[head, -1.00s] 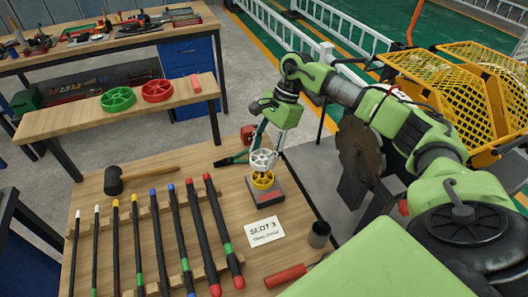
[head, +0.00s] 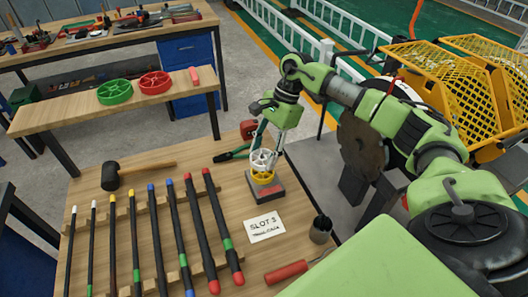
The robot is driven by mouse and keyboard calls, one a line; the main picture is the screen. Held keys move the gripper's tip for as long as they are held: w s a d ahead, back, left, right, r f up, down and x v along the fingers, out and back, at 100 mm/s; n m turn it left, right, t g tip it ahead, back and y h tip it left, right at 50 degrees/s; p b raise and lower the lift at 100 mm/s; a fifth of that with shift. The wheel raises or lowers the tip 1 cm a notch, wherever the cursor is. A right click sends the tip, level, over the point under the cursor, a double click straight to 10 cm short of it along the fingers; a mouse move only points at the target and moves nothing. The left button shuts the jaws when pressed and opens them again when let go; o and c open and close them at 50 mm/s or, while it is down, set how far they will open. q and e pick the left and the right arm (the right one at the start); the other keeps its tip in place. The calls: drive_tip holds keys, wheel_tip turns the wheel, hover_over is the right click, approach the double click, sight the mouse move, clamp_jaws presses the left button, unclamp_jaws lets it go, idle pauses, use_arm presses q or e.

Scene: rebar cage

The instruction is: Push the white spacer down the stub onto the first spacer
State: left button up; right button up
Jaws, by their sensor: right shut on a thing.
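The white spacer (head: 262,158), a spoked wheel, is on the stub just above the yellow spacer (head: 262,177). The yellow spacer sits low on a dark grey block (head: 273,193) with a red front mark. I cannot tell whether the two spacers touch. My right gripper (head: 268,145) points down from above and is shut on the white spacer's rim. The stub is mostly hidden by the spacers. My left gripper is not in view.
Several rods with coloured ends (head: 196,235) lie on wooden rests at the left. A mallet (head: 112,177), green-handled pliers (head: 230,155), a SLOT 3 card (head: 264,226), a dark cup (head: 321,229) and a red-handled tool (head: 286,272) lie around the block.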

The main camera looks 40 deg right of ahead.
sight(267, 154)
drive_tip(key=shift+f+b, duration=1.6)
drive_tip(key=shift+f, duration=0.4)
drive_tip(key=o, duration=1)
drive_tip(key=shift+r, duration=0.1)
drive_tip(key=shift+d+r, duration=0.1)
drive_tip(key=shift+r, duration=0.1)
drive_tip(key=v, duration=1.1)
drive_tip(key=shift+d+r, duration=0.1)
drive_tip(key=shift+r, duration=0.2)
